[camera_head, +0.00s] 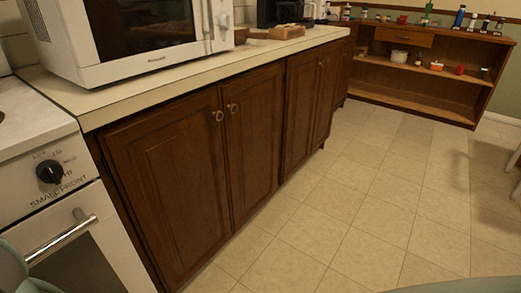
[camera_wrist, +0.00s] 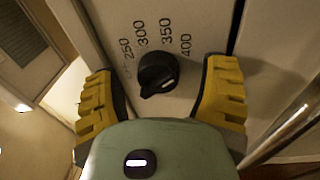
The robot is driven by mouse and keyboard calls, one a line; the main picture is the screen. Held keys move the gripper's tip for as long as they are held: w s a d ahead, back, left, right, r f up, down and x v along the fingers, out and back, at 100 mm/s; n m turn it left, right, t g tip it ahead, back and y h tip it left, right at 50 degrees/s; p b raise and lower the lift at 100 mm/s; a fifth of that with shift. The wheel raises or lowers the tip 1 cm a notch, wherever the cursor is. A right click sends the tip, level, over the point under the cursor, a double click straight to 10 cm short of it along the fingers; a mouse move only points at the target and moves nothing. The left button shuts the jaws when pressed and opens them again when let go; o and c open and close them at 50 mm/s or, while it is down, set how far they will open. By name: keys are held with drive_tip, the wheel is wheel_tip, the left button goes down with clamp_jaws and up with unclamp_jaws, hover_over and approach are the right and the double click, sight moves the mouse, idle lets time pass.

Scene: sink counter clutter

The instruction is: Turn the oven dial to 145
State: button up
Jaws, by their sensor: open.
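The oven dial (camera_wrist: 157,72) is a round black knob on the white panel in the wrist view. The numbers 250, 300, 350 and 400 curve above it, with a fainter mark at the left; I see no 145. A small pale mark shows on the knob's lower right side. My gripper (camera_wrist: 160,68) is open, one yellow finger to the left of the knob and one to the right, with visible gaps. I see no contact. In the head view, the white stove front shows another black knob (camera_head: 49,172) labelled SMALL FRONT.
The oven door handle (camera_head: 62,235) sticks out below the stove panel. A white microwave (camera_head: 150,75) stands on the counter (camera_head: 200,77) over brown cabinets (camera_head: 165,180). The tiled floor (camera_head: 340,220) is open before a low wooden shelf (camera_head: 420,85) with small items.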

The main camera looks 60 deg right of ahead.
drive_tip(key=shift+s, duration=0.1)
drive_tip(key=s, duration=1.1)
drive_tip(key=shift+s+d+f, duration=0.15)
drive_tip(key=shift+s+f, duration=0.25)
drive_tip(key=shift+r, duration=0.1)
